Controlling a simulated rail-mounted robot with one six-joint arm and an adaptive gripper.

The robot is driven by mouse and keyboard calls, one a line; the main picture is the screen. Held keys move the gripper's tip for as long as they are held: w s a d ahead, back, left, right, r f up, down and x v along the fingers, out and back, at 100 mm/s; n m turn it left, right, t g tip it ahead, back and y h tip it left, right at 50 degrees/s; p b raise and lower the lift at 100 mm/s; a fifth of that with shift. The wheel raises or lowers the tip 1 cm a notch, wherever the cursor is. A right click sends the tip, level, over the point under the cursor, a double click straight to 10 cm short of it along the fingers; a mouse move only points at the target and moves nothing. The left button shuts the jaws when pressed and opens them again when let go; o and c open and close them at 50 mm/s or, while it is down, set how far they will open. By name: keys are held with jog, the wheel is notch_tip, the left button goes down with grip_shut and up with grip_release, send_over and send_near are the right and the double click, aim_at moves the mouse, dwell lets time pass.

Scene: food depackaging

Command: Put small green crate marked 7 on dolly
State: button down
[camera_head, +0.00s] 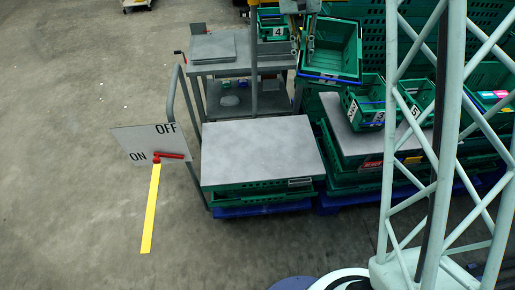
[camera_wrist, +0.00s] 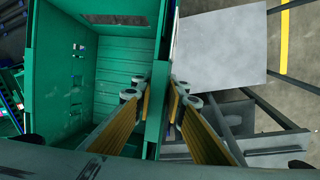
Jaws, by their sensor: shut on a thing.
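A small green crate (camera_head: 332,45) hangs tilted from my gripper (camera_head: 309,42), high above the stacks at the upper middle. In the wrist view the crate (camera_wrist: 125,65) fills the left side, its inside looking empty. My gripper (camera_wrist: 161,95) is shut on its side wall, one finger on each side. No number shows on the held crate, so I cannot tell if it is the one marked 7. A blue dolly (camera_head: 262,210) lies under a green stack with a grey top (camera_head: 262,150). Another blue dolly (camera_head: 329,207) is under the stack to its right.
Small crates marked 3 (camera_head: 366,115) and 5 (camera_head: 402,112) stand on the right stack. A crate marked 4 (camera_head: 270,30) is at the back by a grey cart (camera_head: 228,66). An ON/OFF sign (camera_head: 150,143) stands left. The floor at left is clear. My lattice column blocks the right.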

jog(key=s+a+f+n, duration=0.1)
jog(key=s+a+f, duration=0.3)
jog(key=f, duration=1)
jog(key=s+a+f+n+g, duration=0.1)
jog(key=s+a+f, duration=0.4)
jog(key=f, duration=0.9)
jog(key=s+a+f+n+g, duration=0.1)
jog(key=s+a+f, duration=0.4)
jog(key=f, duration=0.9)
jog(key=a, duration=0.2)
jog(key=shift+s+a+n+h+b, duration=0.2)
jog(key=shift+a+n+h+b, duration=0.1)
jog(key=shift+a, duration=0.1)
jog(key=shift+w, duration=0.1)
jog(key=w+a, duration=0.3)
jog(key=w, duration=0.4)
jog(key=w+a+f+b, duration=0.1)
jog(key=w+a, duration=0.2)
jog(key=w, duration=0.4)
jog(key=shift+w+a+f, duration=0.15)
jog(key=shift+w+f, duration=0.1)
jog(key=shift+w, duration=0.05)
jog(key=shift+f+b, duration=0.45)
jog(key=shift+f, duration=1.3)
